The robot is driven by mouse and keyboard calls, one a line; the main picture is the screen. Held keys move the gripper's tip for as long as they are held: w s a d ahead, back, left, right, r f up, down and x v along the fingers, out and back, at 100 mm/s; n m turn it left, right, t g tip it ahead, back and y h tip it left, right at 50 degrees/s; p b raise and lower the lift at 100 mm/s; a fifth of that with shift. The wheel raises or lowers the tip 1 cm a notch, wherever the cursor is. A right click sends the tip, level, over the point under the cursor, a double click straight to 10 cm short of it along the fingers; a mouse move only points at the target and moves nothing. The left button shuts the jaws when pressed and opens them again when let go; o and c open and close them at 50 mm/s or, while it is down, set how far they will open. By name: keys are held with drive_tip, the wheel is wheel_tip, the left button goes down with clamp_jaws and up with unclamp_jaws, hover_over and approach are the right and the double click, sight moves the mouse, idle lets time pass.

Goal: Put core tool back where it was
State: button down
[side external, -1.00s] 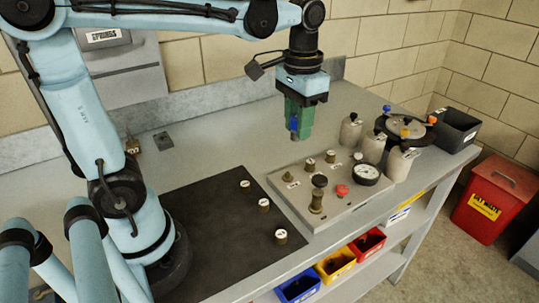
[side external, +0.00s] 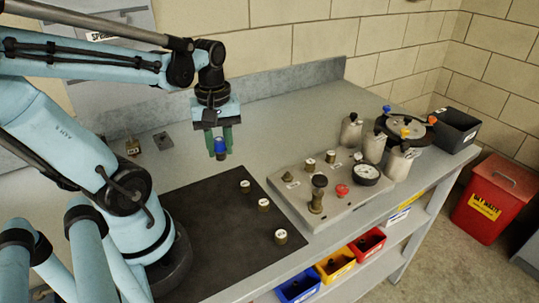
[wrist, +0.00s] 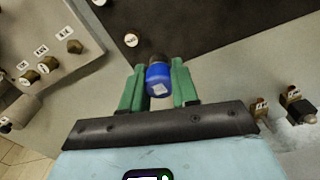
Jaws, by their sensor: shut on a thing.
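The core tool, a small blue cylinder with a white label and a dark metal end, is held between the green fingers of my gripper (side external: 220,138). Its blue body (side external: 219,146) shows in the side view, roughly upright, above the bare bench behind the black mat. In the wrist view the tool (wrist: 158,80) sits between the fingertips of my gripper (wrist: 158,84), which are shut on it.
The black mat (side external: 215,240) carries several brass plugs. A grey panel (side external: 320,215) with plugs, a red knob and a gauge (side external: 366,175) is at right. Pale canisters (side external: 351,132), a round dark unit and a black bin (side external: 455,130) stand farther right.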

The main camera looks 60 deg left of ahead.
hover_over(198, 174)
wheel_tip(198, 174, down, 6)
drive_tip(key=shift+f, duration=2.2)
drive_tip(key=shift+f, duration=0.15)
drive_tip(key=c, duration=0.8)
unclamp_jaws()
drive_tip(key=shift+c, duration=0.2)
